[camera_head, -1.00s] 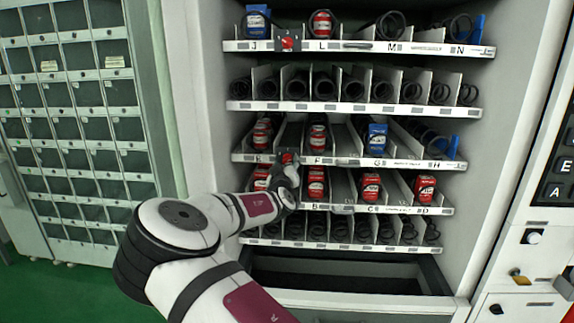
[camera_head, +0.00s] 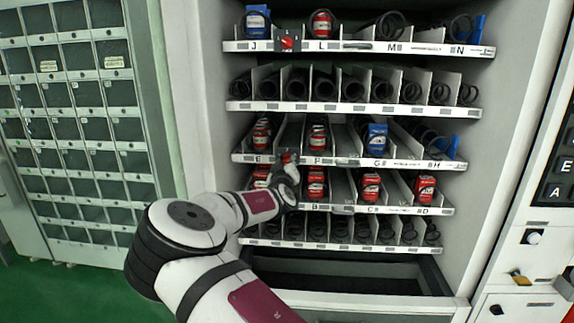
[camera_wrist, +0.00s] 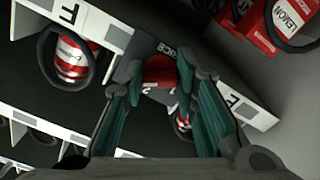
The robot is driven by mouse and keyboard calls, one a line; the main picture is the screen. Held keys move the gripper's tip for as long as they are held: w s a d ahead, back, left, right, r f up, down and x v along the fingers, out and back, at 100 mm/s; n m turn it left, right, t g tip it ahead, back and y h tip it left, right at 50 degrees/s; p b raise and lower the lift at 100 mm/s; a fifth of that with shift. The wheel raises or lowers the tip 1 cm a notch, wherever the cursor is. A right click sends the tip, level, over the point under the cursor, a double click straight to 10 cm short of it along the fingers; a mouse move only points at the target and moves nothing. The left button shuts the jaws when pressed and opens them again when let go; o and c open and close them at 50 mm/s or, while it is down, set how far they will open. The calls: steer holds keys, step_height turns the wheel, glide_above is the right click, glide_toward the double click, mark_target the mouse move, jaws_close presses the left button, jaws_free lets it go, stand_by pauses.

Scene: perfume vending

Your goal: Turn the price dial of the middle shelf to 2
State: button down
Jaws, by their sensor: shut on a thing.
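The price dial of the middle shelf is a red knob on a dark plate (camera_head: 290,152), between the E and F labels on the white shelf strip (camera_head: 345,161). In the wrist view the red knob (camera_wrist: 160,71) sits between the two fingertips of my gripper (camera_wrist: 160,84), which is shut on it. In the head view my gripper (camera_head: 288,166) is at the dial from below and hides part of it. The plate (camera_wrist: 150,49) looks tilted in the wrist view, with "PRICE" lettering partly readable.
A red and white can (camera_wrist: 72,58) shows beside the dial in the wrist view. A second red dial (camera_head: 288,43) is on the top shelf. Cans stand in several lanes, including a blue one (camera_head: 376,138) at G. A lower shelf strip (camera_head: 390,209) is close below my wrist.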

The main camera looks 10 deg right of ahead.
steer(key=n+b, duration=0.1)
steer(key=n, duration=0.4)
steer(key=shift+n, duration=0.3)
steer(key=n, duration=0.5)
steer(key=shift+r+n+b, duration=0.15)
steer(key=shift+n+b, duration=0.15)
steer(key=shift+n, duration=0.1)
stand_by(0.3)
steer(key=c, duration=1.3)
jaws_free()
steer(key=v, duration=1.2)
steer(key=shift+d, duration=0.15)
